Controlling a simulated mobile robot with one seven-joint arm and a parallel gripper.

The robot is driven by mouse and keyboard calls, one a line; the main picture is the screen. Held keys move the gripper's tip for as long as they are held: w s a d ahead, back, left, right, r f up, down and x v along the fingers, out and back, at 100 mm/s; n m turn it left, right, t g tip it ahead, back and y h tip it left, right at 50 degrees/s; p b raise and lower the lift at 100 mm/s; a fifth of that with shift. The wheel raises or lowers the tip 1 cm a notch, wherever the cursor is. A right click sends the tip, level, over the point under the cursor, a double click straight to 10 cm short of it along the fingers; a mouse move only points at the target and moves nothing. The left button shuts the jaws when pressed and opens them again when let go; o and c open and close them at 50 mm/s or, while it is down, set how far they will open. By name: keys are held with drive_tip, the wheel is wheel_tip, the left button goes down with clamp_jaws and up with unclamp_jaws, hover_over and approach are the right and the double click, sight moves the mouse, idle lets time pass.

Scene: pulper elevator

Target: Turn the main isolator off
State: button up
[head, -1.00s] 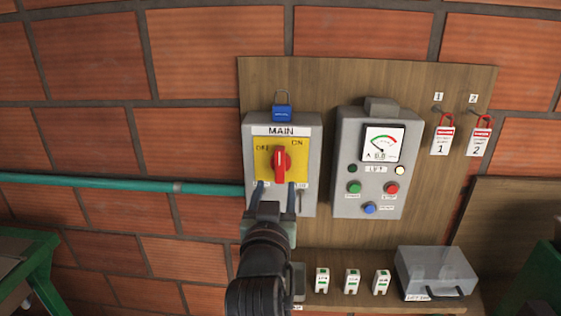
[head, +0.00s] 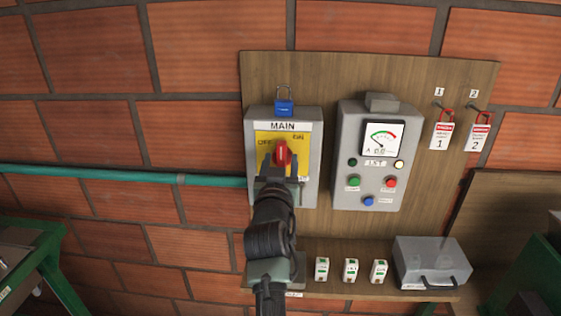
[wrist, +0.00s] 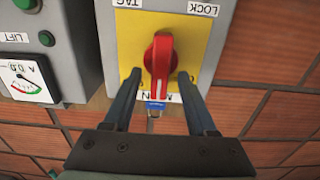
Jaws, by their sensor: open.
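The main isolator is a grey box (head: 312,135) with a yellow plate (head: 268,140) and a red rotary handle (head: 281,152). OFF is marked upper left of the handle and ON upper right. The handle stands roughly upright in the head view. My gripper (head: 280,163) is open, with one finger on each side of the handle's lower part. In the wrist view, where the labels are upside down, the red handle (wrist: 160,58) sits between my fingertips (wrist: 158,77), with visible gaps at both sides. My gripper partly hides the plate's lower half in the head view.
A blue padlock (head: 284,107) hangs atop the isolator. A grey control box (head: 343,150) with a meter and buttons is at its right. A teal pipe (head: 120,175) runs left.

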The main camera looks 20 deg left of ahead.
clamp_jaws()
drive_tip(key=shift+n, duration=0.3)
drive_tip(key=n, duration=0.2)
drive_tip(key=n+b, duration=0.1)
drive_tip(key=shift+a+f+n+b, duration=0.1)
drive_tip(key=shift+a+n+b, duration=0.1)
drive_tip(key=shift+n+b, duration=0.15)
drive_tip(key=shift+s+a+f+n, duration=0.1)
drive_tip(key=shift+a+f+n, duration=0.05)
drive_tip(key=shift+n, duration=2.1)
drive_tip(key=shift+a+f+n, duration=0.1)
drive_tip(key=shift+f+n, duration=0.1)
drive_tip(key=shift+n, duration=2.05)
drive_tip(key=shift+s+a+f+n, duration=0.1)
drive_tip(key=shift+a+f+n, duration=0.05)
drive_tip(key=shift+n, duration=2.1)
